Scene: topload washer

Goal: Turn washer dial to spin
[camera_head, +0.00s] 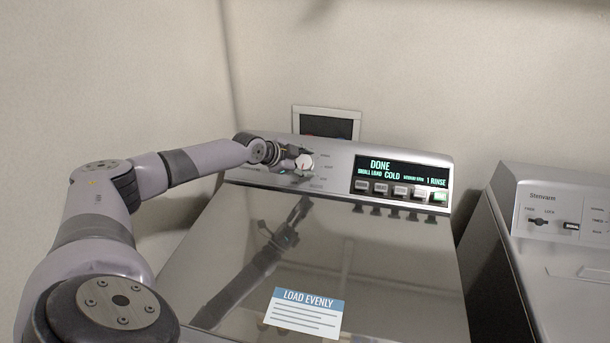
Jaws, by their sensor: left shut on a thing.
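The washer (330,240) is a grey top-loader with its glossy lid shut and a "LOAD EVENLY" label near the front. Its raised control panel (338,155) runs along the back. The round white dial (305,162) sits on the left part of the panel, with small labels around it that are too small to read. My left gripper (299,161) reaches in from the left and is shut on the dial, its fingers partly covering it. The display (402,175) reads "DONE", "SMALL LOAD", "COLD" and "1 RINSE". My right gripper is out of view.
A row of buttons (400,191) lies under the display, the rightmost lit green. A second appliance (560,250) with its own control panel stands at the right. A small framed panel (327,122) is on the wall behind the washer. The space above the lid's right half is clear.

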